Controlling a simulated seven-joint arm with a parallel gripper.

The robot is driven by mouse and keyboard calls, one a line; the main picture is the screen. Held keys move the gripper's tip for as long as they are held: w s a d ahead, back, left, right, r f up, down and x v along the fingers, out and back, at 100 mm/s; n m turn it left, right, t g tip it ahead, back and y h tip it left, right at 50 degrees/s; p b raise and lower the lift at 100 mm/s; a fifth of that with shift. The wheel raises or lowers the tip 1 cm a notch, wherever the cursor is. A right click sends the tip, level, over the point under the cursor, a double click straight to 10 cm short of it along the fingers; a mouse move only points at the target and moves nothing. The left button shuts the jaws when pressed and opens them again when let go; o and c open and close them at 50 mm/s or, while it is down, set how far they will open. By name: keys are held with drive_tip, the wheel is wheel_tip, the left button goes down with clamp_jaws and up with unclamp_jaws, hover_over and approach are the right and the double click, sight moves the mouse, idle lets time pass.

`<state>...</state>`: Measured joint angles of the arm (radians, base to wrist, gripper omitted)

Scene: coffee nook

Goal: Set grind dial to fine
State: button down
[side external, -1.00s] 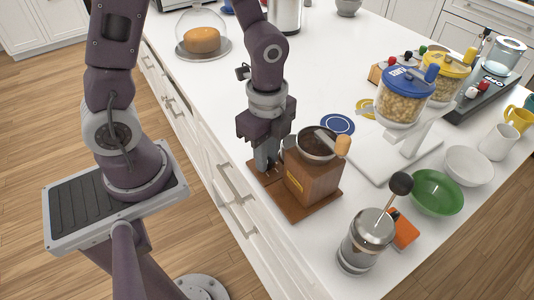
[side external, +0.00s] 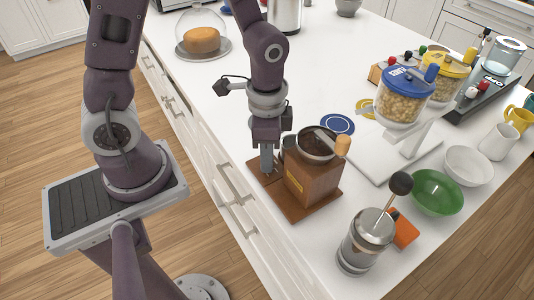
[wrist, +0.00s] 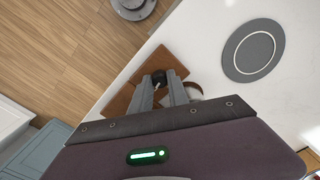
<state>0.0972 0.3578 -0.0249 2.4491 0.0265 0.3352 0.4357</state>
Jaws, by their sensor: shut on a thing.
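The coffee grinder (side external: 311,179) is a brown wooden box with a round metal bowl on top and a crank with an orange-tan knob (side external: 343,145). It stands upright on a wooden base board (side external: 299,208) at the counter's front edge. My gripper (side external: 266,170) points down over the board's left part, beside the box. In the wrist view my gripper (wrist: 160,90) has its fingers close together on a small black round dial (wrist: 158,77). The fingers hide part of the dial, and its setting cannot be read. The dial is hidden in the side view.
A French press (side external: 366,240) stands right of the grinder, near an orange block (side external: 403,232) and a green bowl (side external: 436,192). A blue coaster (side external: 337,124) lies behind the grinder. A glass dome (side external: 203,30) stands far back. The counter left of the grinder is clear.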

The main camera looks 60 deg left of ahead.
drive_tip(key=n, duration=0.4)
drive_tip(key=shift+n, duration=0.4)
idle(0.4)
drive_tip(key=c, duration=1.3)
unclamp_jaws()
drive_tip(key=shift+o, duration=0.2)
wheel_tip(320, 180, up, 7)
drive_tip(key=shift+r, duration=0.1)
